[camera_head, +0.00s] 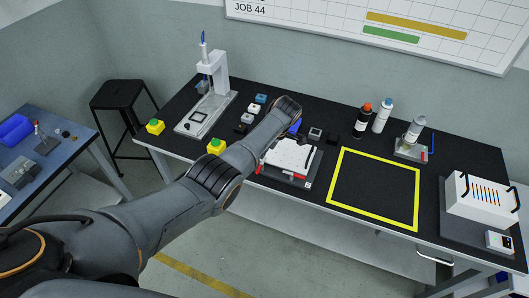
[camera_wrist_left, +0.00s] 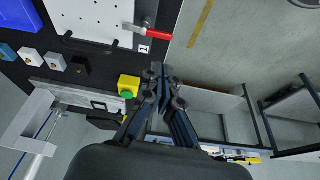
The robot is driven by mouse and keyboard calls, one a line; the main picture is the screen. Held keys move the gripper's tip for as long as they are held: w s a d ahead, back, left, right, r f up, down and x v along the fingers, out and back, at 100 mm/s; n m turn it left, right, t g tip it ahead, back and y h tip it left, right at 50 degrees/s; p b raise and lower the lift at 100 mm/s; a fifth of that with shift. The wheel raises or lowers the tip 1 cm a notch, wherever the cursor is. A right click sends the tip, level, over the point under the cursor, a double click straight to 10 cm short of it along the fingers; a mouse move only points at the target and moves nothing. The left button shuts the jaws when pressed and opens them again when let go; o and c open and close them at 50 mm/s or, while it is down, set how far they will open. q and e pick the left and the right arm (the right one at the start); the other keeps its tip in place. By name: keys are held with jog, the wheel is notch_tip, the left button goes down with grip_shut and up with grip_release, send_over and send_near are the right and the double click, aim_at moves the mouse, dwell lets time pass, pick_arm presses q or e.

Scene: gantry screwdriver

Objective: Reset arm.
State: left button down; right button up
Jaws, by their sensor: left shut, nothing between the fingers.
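My left arm reaches in from the left over the black worktable (camera_head: 345,135) in the head view. Its wrist is above the middle of the table, and the fingers are mostly hidden there. In the left wrist view my left gripper (camera_wrist_left: 163,76) is shut and empty, close to a yellow box with a green button (camera_wrist_left: 129,86) in the picture. I cannot tell how high it is above the table. The gantry screwdriver (camera_head: 213,82) stands at the table's left, upright on its pale base. My right gripper is in neither view.
A white perforated plate (camera_head: 287,157) with red-handled clamps lies near the table's front edge. Small blocks (camera_head: 254,109) lie beside the gantry. Bottles (camera_head: 382,115) stand at the back. A yellow-outlined area (camera_head: 375,190) is empty. A white case (camera_head: 482,197) stands at the right.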

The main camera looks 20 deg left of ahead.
pick_arm(q)
jog(key=s+f+m+h+b, duration=0.1)
jog(key=s+f+m, duration=0.2)
jog(key=s+f, duration=0.55)
jog(key=s+f+m+b, duration=0.1)
jog(key=s+f+m, duration=0.3)
jog(key=f, duration=0.7)
jog(key=s+f+m+h+b, duration=0.1)
jog(key=s+f+m, duration=0.1)
jog(key=s+f, duration=0.7)
jog(key=s+f+m+b, duration=0.1)
jog(key=s+f+m, duration=0.2)
jog(key=s, duration=0.8)
jog(key=s+f+m+h+b, duration=0.1)
jog(key=s+f+m, duration=0.2)
jog(key=s+f, duration=0.4)
jog(key=s+f+m+b, duration=0.1)
jog(key=s+f+m, duration=0.3)
jog(key=s, duration=1.2)
notch_tip(320, 180, down, 2)
jog(key=shift+s+a+f+t+h, duration=0.1)
jog(key=shift+s+a+t+h, duration=0.2)
jog(key=shift+h, duration=0.1)
